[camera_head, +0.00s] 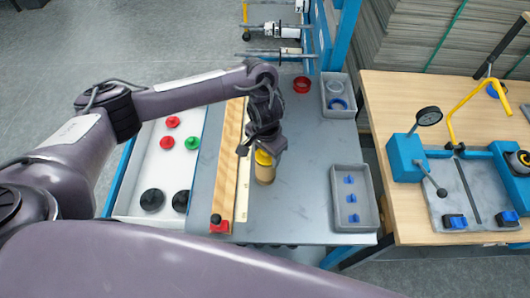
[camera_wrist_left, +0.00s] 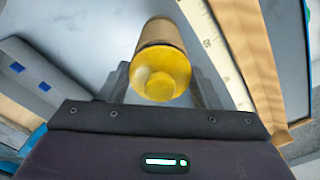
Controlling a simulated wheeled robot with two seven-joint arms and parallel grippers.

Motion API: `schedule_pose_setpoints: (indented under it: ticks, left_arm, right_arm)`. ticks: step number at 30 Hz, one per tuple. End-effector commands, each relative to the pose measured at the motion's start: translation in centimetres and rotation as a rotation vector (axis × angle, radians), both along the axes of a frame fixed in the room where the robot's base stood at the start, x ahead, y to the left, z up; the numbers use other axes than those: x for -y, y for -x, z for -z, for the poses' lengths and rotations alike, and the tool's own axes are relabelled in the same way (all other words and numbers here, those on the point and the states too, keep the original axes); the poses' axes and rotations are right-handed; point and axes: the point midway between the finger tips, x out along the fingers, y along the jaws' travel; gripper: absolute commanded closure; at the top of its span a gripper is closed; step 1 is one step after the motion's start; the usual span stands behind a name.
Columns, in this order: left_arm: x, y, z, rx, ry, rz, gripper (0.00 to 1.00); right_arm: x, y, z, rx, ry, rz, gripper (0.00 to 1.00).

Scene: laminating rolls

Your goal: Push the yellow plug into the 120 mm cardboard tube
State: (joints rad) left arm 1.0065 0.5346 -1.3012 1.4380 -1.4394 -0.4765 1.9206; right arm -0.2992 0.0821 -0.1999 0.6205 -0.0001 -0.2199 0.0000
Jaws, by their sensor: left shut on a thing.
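The yellow plug (camera_head: 263,157) sits at the top end of the upright cardboard tube (camera_head: 265,175), which stands on the grey bench. In the left wrist view, the plug (camera_wrist_left: 162,76) shows its round hollow face, with the brown tube (camera_wrist_left: 161,32) directly behind it in line. I cannot tell how deep the plug sits in the tube. My left gripper (camera_head: 262,147) is above the tube, its fingers on both sides of the plug. It is shut on the plug; the fingers also show in the left wrist view (camera_wrist_left: 162,80). My right gripper is not in view.
A ruler (camera_head: 244,185) and a wooden strip (camera_head: 229,160) lie left of the tube. A white tray (camera_head: 165,160) holds red, green and black plugs. A grey bin (camera_head: 355,222) with blue pieces stands right.

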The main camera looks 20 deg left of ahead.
Motion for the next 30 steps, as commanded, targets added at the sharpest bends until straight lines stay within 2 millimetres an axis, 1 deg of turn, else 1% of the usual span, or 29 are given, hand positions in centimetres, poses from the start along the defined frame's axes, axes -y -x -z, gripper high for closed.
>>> schedule_pose_setpoints:
  ticks: [1, 8, 9, 12, 16, 17, 18, 20, 24, 27, 30]
  left_arm:
    - [-0.2, 1.1, 1.7, -0.026, -0.01, -0.002, 0.65]
    - [-0.2, 1.1, 1.7, -0.026, -0.009, -0.002, 0.65]
    - [-0.2, 1.1, 1.7, -0.026, -0.009, -0.002, 0.38]
    - [-0.2, 1.1, 1.7, -0.026, -0.009, -0.002, 0.25]
    - [-0.2, 1.0, 1.3, -0.024, -0.008, -0.001, 0.24]
    - [-0.2, 1.0, 1.0, -0.022, -0.008, -0.001, 0.23]
    - [-0.2, 1.0, 0.4, -0.021, -0.007, 0.0, 0.18]
    - [-0.2, 1.1, -0.6, -0.016, -0.008, 0.001, 0.18]
    - [-0.2, 1.0, -3.9, -0.002, -0.005, 0.001, 0.18]
    - [-0.2, 1.0, -5.6, 0.005, -0.004, 0.001, 0.18]
    - [-0.2, 1.1, -7.0, 0.009, -0.002, 0.0, 0.18]
  right_arm:
    - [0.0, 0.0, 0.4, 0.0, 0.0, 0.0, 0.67]
    - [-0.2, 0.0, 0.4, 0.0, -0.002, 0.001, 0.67]
    - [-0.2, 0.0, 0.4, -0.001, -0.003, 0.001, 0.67]
    - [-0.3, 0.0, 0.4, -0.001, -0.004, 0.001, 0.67]
    - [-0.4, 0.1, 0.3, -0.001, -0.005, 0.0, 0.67]
    - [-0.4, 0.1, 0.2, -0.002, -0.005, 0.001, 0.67]
    - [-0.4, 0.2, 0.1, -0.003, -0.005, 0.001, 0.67]
    - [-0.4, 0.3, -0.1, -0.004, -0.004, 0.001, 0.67]
    - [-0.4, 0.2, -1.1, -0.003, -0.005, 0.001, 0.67]
    - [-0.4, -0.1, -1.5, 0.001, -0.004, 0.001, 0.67]
    - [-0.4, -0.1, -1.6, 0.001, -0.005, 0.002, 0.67]
